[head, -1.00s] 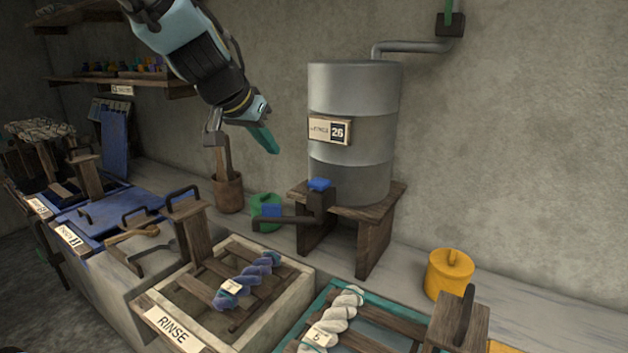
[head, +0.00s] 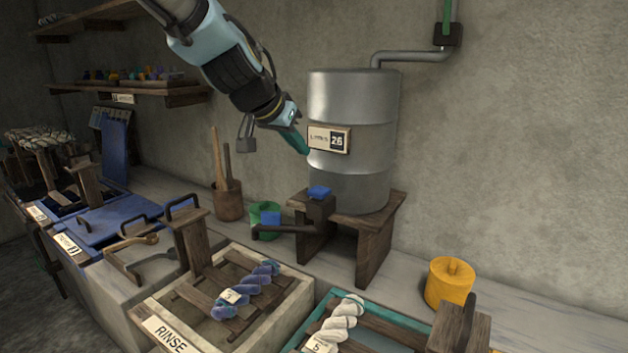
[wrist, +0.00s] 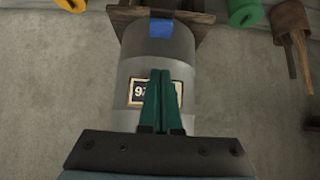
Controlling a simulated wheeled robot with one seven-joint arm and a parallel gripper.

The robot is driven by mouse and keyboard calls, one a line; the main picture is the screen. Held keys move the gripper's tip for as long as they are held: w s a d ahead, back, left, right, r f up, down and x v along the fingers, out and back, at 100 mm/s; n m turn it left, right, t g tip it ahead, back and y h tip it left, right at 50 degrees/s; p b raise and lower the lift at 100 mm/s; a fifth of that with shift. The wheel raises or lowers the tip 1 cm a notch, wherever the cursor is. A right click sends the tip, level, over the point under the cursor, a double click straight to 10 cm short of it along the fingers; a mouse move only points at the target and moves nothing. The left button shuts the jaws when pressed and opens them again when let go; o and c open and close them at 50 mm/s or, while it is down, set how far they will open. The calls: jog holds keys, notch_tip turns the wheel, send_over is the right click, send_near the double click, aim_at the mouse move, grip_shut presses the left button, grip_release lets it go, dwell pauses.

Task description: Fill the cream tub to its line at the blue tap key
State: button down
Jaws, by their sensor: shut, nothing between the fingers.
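The blue tap key (head: 319,192) sits on top of the dark tap at the foot of a grey metal drum (head: 360,175). It also shows at the top of the wrist view (wrist: 161,28). The tap's dark spout (head: 278,233) points left, near the far edge of the cream tub (head: 290,303). The cream tub is labelled RINSE and has wooden slats and a blue-purple skein (head: 247,290) over it. Its fill line and water level cannot be made out. My gripper (head: 304,149) is shut and empty, above the tap key and close to the drum's number plate; its teal fingers (wrist: 160,85) show together.
The drum stands on a wooden stand (head: 375,230). A green pot (head: 264,212) is left of the stand, a yellow pot (head: 450,283) to the right. A teal-rimmed tub (head: 300,333) with a white skein adjoins the cream tub.

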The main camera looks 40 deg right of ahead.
jog(key=d+f, duration=0.1)
jog(key=p, duration=0.3)
send_over(320, 188)
jog(key=s+a, duration=0.1)
jog(key=a, duration=0.1)
notch_tip(320, 188, down, 5)
jog(key=shift+s+a+r, duration=0.15)
notch_tip(320, 188, down, 2)
jog(key=shift+a+f+p, duration=0.15)
jog(key=shift+f+p, duration=0.05)
jog(key=shift+p, duration=0.2)
jog(key=shift+f, duration=0.75)
